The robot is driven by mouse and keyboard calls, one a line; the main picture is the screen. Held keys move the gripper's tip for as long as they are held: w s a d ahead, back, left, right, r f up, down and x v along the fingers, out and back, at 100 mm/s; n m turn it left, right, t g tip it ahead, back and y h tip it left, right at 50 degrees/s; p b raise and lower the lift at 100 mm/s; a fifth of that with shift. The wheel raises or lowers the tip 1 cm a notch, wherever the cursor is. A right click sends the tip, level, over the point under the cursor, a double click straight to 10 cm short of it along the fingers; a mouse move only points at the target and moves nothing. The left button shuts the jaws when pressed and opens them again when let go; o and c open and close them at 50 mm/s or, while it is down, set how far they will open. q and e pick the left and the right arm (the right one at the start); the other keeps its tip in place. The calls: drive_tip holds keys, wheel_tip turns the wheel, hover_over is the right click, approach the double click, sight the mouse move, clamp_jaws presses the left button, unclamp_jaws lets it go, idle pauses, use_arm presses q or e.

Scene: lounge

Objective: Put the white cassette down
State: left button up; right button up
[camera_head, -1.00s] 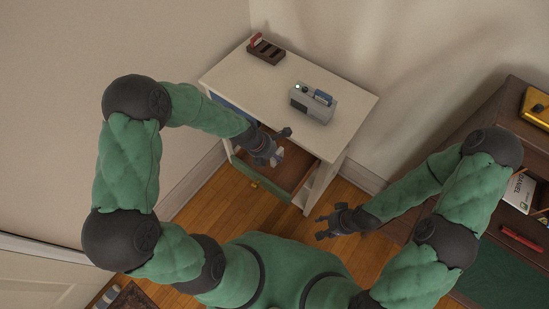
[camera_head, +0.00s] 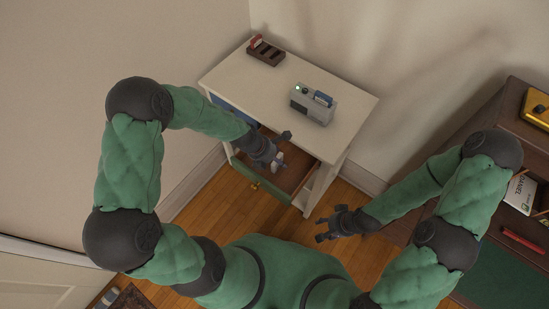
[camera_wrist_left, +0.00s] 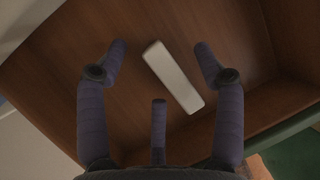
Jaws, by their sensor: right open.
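The white cassette (camera_wrist_left: 173,76) lies at a slant over the brown floor of the open drawer (camera_wrist_left: 95,75); it seems to rest there. In the head view the cassette (camera_head: 278,158) is a small pale shape by my left fingers. My left gripper (camera_wrist_left: 160,66) is open, its fingers spread around the cassette with gaps visible on both sides. In the head view my left gripper (camera_head: 276,150) is over the drawer, which has a green front (camera_head: 262,181). My right gripper (camera_head: 322,226) is open and empty, right of the drawer and over the floor.
The white cabinet (camera_head: 348,98) carries a grey player (camera_head: 318,112) with a blue cassette in its top and a dark rack (camera_head: 265,55) with a red item. A brown desk (camera_head: 500,105) with a yellow box (camera_head: 537,107) stands at the right.

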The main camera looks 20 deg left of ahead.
idle(0.3)
use_arm(q)
drive_tip(key=p+v, duration=0.6)
drive_tip(key=v, duration=0.7)
drive_tip(key=shift+r, duration=0.15)
drive_tip(key=shift+w+d, duration=0.15)
